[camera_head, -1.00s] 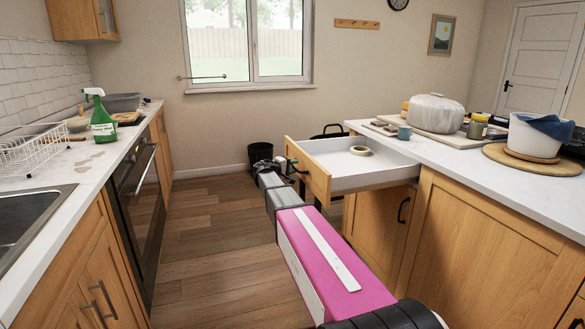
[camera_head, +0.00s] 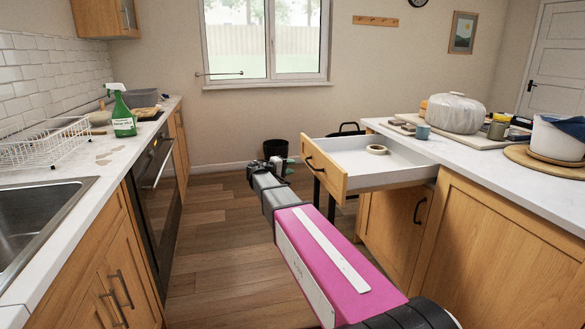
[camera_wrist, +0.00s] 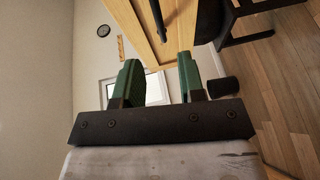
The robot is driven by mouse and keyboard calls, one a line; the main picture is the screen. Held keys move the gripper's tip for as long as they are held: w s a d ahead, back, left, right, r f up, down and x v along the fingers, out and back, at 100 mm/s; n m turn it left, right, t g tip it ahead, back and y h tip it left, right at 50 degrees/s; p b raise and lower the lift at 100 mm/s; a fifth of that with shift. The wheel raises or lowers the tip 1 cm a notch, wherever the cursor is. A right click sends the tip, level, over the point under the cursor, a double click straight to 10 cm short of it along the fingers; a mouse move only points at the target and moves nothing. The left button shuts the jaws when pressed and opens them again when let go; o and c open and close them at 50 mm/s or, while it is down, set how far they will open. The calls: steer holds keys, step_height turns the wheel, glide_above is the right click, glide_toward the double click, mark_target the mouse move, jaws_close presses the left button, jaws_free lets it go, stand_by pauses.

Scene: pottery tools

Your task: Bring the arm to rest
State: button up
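My gripper (camera_head: 284,163) is at the end of my outstretched arm, in the aisle to the left of the open drawer (camera_head: 375,178). In the wrist view, my gripper's two green fingers (camera_wrist: 160,80) stand apart with nothing held between them. The drawer's wooden front (camera_head: 326,170) with its dark handle (camera_head: 315,163) shows beside the gripper, and it also shows in the wrist view (camera_wrist: 150,40). A gap of floor and wall shows between gripper and drawer front.
The left counter (camera_head: 120,150) holds a wire rack (camera_head: 45,145), a green spray bottle (camera_head: 122,112) and a sink (camera_head: 40,215). The right counter (camera_head: 470,160) carries pottery items. A black bin (camera_head: 275,148) stands at the back. The aisle floor (camera_head: 215,235) is clear.

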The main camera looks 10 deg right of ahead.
steer(key=s+d+f+m+g+y, duration=0.1)
steer(key=s+d+f+g+y, duration=0.25)
steer(key=s+f, duration=0.6)
steer(key=s+a+f+m+g+y, duration=0.2)
steer(key=s+f+y, duration=0.3)
steer(key=s+f, duration=0.3)
steer(key=s+a+f+m+g+y, duration=0.1)
steer(key=s+f+y, duration=0.5)
steer(key=s, duration=1.1)
step_height(320, 180, down, 2)
steer(key=shift+a+m+g, duration=0.4)
steer(key=shift+a+g, duration=0.15)
steer(key=shift+a, duration=0.35)
